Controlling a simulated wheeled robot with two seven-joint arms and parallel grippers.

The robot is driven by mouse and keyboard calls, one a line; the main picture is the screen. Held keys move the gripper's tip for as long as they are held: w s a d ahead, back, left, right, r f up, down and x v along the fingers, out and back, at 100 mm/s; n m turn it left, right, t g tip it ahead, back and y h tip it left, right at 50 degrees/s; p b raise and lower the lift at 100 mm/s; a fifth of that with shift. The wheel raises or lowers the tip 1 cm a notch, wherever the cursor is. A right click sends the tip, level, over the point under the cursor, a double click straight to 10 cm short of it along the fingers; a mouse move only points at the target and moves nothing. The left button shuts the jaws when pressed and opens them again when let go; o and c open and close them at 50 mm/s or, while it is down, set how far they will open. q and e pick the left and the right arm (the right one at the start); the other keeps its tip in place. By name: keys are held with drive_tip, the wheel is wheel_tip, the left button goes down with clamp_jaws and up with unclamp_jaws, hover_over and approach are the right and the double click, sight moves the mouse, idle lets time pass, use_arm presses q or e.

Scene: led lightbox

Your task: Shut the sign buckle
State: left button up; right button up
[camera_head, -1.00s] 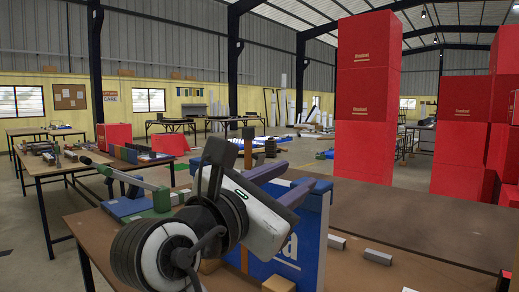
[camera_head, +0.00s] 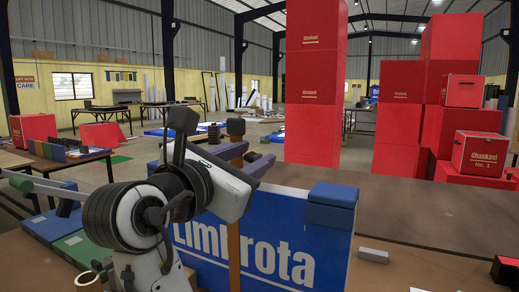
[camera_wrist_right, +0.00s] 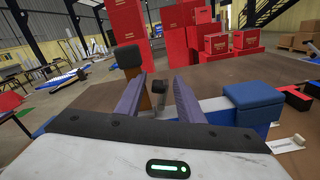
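The blue sign (camera_head: 275,235), lettered "Limbrota" in white, stands upright on the brown bench. A blue block (camera_head: 332,206) sits at its top right corner; it also shows right of the fingers in the right wrist view (camera_wrist_right: 252,101). I cannot tell for certain which part is the buckle. A small dark grey piece (camera_wrist_right: 184,98) shows between my fingers in the right wrist view. My right gripper (camera_head: 250,155) is open, its two purple fingers apart above the sign's top edge, left of the blue block. Contact cannot be judged. My left gripper is not in view.
A brown post (camera_head: 234,240) with a dark cap rises in front of the sign, close to the fingers. A small grey bar (camera_head: 374,256) lies right of the sign. Red boxes (camera_head: 314,95) are stacked behind. The bench's right part is mostly clear.

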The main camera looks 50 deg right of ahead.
sight(256, 153)
drive_tip(key=x, duration=0.5)
clamp_jaws()
